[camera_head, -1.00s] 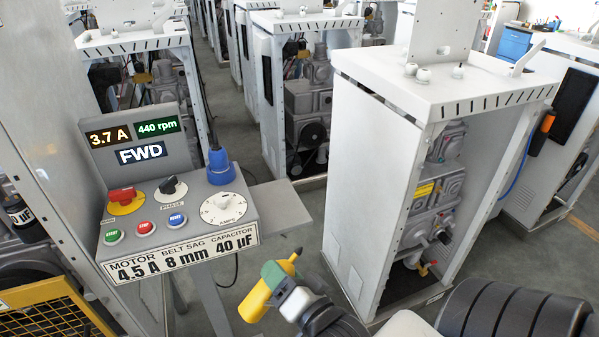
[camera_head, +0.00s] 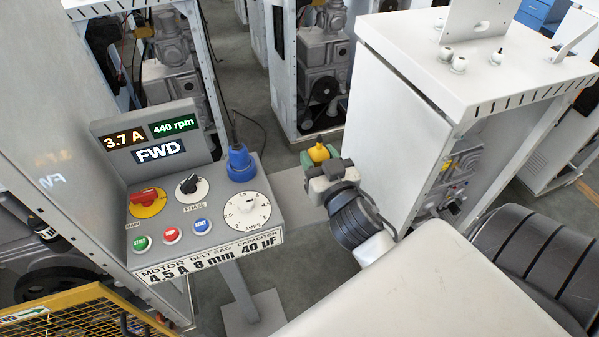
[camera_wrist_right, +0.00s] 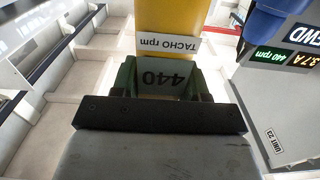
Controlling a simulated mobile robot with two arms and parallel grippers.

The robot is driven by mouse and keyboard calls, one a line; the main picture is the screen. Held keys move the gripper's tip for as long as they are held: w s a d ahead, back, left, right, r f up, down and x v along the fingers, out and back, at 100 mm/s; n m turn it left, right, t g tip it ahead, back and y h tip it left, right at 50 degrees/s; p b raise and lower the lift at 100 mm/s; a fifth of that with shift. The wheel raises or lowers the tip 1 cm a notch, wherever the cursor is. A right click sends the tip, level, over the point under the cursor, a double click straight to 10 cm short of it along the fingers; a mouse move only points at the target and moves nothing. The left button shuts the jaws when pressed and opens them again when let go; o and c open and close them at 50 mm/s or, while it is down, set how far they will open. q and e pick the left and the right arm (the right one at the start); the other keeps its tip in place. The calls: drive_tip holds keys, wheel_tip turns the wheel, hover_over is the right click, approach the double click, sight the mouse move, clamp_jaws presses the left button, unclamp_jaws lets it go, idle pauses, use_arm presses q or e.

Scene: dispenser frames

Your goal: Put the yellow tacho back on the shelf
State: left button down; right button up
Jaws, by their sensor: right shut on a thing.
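The yellow tacho (camera_head: 318,153) is in my right gripper (camera_head: 323,168), just right of the blue plug on the control box. In the right wrist view the tacho (camera_wrist_right: 172,18) shows its "TACHO rpm" label and an upside-down 440 display between the green fingers of the gripper (camera_wrist_right: 165,82). The grey shelf (camera_head: 292,203) juts from the right side of the control box. The tacho appears at the far edge of the shelf in the head view; I cannot tell its height above it. My left gripper is not in view.
The control box (camera_head: 212,243) with knobs, buttons and dial stands left of my right gripper. A white machine cabinet (camera_head: 395,120) stands close on the right. A yellow mesh guard (camera_head: 85,315) is at lower left. Other machines stand behind.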

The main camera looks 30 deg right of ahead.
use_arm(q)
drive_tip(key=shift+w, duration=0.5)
use_arm(e)
drive_tip(key=w+a+f, duration=0.2)
drive_tip(key=w+f, duration=0.1)
drive_tip(key=f, duration=0.3)
drive_tip(key=shift+a+f, duration=0.2)
drive_tip(key=shift+a, duration=0.05)
drive_tip(key=shift+f+b, duration=0.2)
drive_tip(key=shift+b, duration=0.15)
drive_tip(key=o, duration=1)
drive_tip(key=shift+r, duration=0.1)
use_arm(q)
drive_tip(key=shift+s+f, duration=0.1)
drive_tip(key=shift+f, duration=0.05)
